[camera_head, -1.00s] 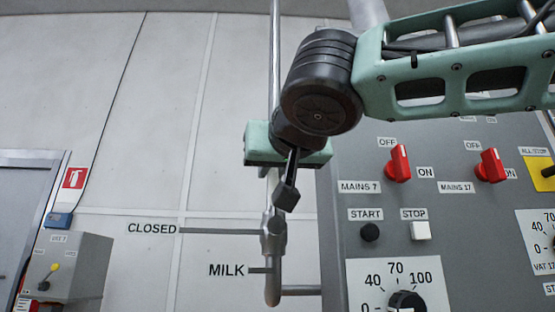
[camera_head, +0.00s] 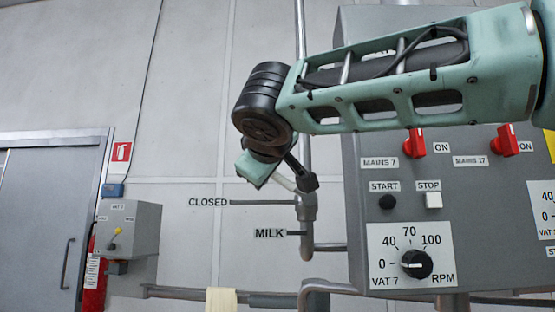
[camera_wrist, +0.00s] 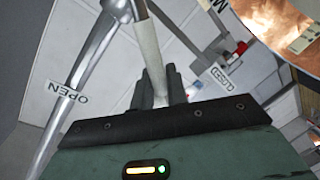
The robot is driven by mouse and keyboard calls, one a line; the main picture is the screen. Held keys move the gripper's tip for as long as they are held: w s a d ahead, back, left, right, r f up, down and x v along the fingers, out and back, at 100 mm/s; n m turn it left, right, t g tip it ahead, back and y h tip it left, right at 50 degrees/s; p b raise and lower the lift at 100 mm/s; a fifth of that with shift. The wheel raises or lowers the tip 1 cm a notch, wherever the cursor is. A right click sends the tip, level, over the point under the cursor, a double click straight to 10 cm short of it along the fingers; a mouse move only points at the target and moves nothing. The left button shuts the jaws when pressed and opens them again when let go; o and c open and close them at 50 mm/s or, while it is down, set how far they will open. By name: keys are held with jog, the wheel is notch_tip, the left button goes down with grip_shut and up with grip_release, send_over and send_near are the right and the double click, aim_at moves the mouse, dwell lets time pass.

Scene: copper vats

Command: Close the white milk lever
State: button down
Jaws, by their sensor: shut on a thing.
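The white milk lever (camera_head: 285,182) shows as a short pale bar left of the valve on the vertical pipe, beside my gripper (camera_head: 300,180). It is a long pale bar in the wrist view (camera_wrist: 150,52), running down between my gripper's dark fingers (camera_wrist: 157,88). The fingers are shut on it. Its lower end is hidden by the gripper body. In the head view, the CLOSED label (camera_head: 208,202) with its pointer line lies just below left of my gripper. The MILK label (camera_head: 269,233) is lower. An OPEN label (camera_wrist: 68,93) shows at left in the wrist view.
A grey control panel (camera_head: 355,190) with red switches, buttons and a VAT 7 dial (camera_head: 415,264) stands close on the right. A small grey box (camera_head: 130,232) and a door (camera_head: 50,210) are at left. Pipes (camera_head: 270,299) run along the bottom.

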jog(key=shift+a+f+n+h, duration=0.35)
jog(key=shift+f+n, duration=0.55)
jog(key=shift+n, duration=0.15)
jog(key=shift+a+f+n+h, duration=0.3)
jog(key=shift+f+n, duration=0.65)
jog(key=shift+n, duration=0.05)
jog(key=shift+a+f+n+h, duration=0.35)
jog(key=shift+f+n, duration=0.55)
jog(key=shift+n, duration=0.15)
jog(key=shift+f, duration=0.1)
jog(key=c, duration=1.5)
grip_release()
jog(key=shift+o, duration=0.2)
jog(key=s+r+b, duration=0.1)
jog(key=s, duration=0.7)
jog(key=s+r+b, duration=0.2)
jog(key=s, duration=0.7)
jog(key=shift+a+r, duration=0.25)
